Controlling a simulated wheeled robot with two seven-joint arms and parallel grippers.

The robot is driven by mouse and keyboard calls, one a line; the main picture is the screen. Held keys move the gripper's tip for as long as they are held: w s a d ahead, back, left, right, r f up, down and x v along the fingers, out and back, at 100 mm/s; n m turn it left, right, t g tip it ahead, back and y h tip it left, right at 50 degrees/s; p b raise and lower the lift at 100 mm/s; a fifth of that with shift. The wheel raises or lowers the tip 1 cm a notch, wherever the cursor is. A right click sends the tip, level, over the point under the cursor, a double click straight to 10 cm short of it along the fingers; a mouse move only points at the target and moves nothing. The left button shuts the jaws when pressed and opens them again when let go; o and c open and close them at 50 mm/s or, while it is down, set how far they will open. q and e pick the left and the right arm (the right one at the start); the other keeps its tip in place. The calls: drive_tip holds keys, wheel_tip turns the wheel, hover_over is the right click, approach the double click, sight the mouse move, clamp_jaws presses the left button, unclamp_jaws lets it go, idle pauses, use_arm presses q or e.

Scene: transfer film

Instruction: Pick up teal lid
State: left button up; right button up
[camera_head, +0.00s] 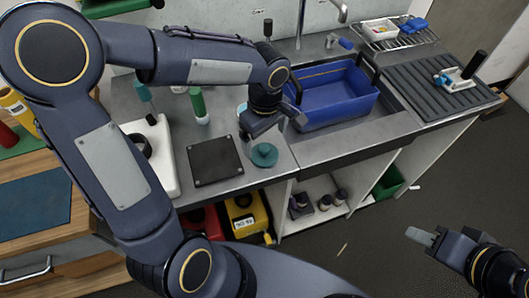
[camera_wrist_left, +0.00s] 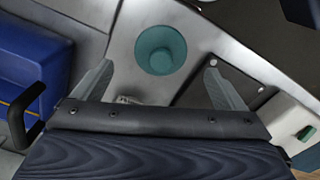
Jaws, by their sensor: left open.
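The teal lid (camera_head: 264,155) is round with a raised knob and lies on the grey metal counter near its front edge, just right of a dark square plate (camera_head: 215,160). It also shows in the left wrist view (camera_wrist_left: 160,49), uncovered, beyond the fingers and between their lines. My left gripper (camera_head: 274,128) is open and empty, above and slightly behind the lid in the head view, not touching it. In the left wrist view its two fingers (camera_wrist_left: 158,68) are spread wide. My right gripper (camera_head: 428,239) is at the lower right, away from the counter; its jaw state is unclear.
A blue tub (camera_head: 335,98) with dark handles stands right of the left gripper. A ribbed drainboard (camera_head: 425,90) is at right.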

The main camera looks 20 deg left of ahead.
sight(265, 147)
use_arm(q)
wheel_tip(265, 147, down, 5)
drive_tip(key=shift+a+f+p, duration=0.1)
drive_tip(key=shift+p, duration=0.25)
drive_tip(key=c, duration=1)
